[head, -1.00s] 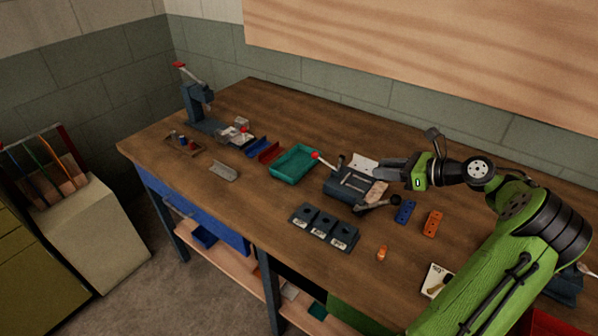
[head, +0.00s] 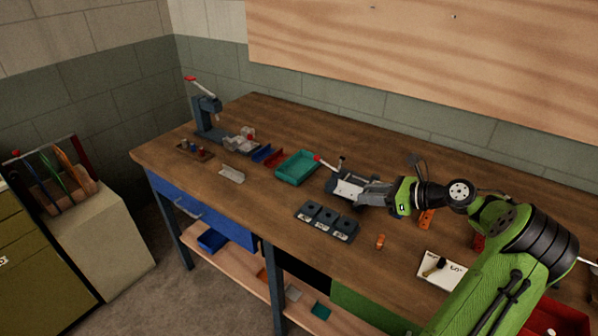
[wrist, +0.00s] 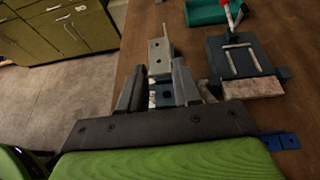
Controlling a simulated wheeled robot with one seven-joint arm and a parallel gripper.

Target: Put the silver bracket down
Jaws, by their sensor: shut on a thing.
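The silver bracket (wrist: 158,58) is a pale grey metal piece with holes, between my fingertips in the wrist view. My gripper (wrist: 158,76) is shut on it, and the bracket reaches forward past the fingers. A dark block with a white label shows below, between the fingers. In the head view my gripper (head: 362,191) is low over the bench, beside the dark clamp fixture and behind the row of dark blocks (head: 326,222). The held bracket cannot be made out clearly there. Whether it touches anything below cannot be told.
The dark fixture (wrist: 238,58) with pale strips and a red-knobbed lever is close on the right in the wrist view. A teal tray (head: 296,169) is beyond it. Another grey piece (head: 232,174) lies further left. An orange item (head: 380,242) lies nearer the front edge; bench around it is clear.

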